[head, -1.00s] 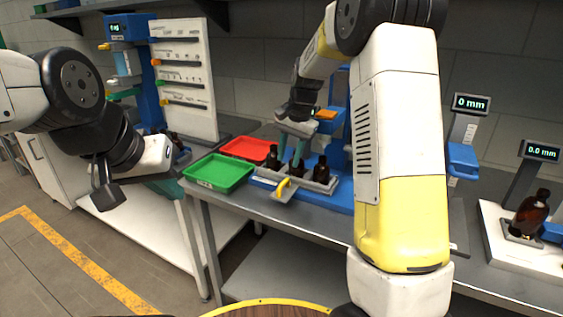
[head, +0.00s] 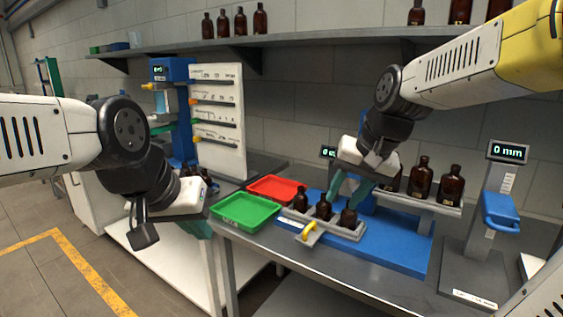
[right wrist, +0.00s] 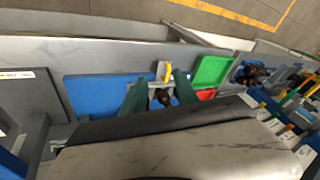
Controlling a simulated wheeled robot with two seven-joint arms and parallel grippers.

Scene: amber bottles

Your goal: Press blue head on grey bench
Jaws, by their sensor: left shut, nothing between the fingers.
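A blue head (head: 500,211) sits on an upright stand with a "0 mm" display, at the right end of the grey bench (head: 330,258). My right gripper (head: 347,190) is well left of it, with its green fingers above the bottle rack. In the right wrist view its fingers (right wrist: 158,95) are apart, with a dark bottle (right wrist: 163,97) showing between them and gaps on both sides. My left gripper (head: 197,228) hangs left of the green tray, partly hidden behind its own wrist; its fingers are shut and empty.
Several amber bottles (head: 324,207) stand in a grey rack with a yellow handle (head: 309,230) on a blue base (head: 400,240). More bottles stand on a raised ledge behind. A green tray (head: 246,211) and a red tray (head: 277,188) lie to the left. Bare bench lies in front.

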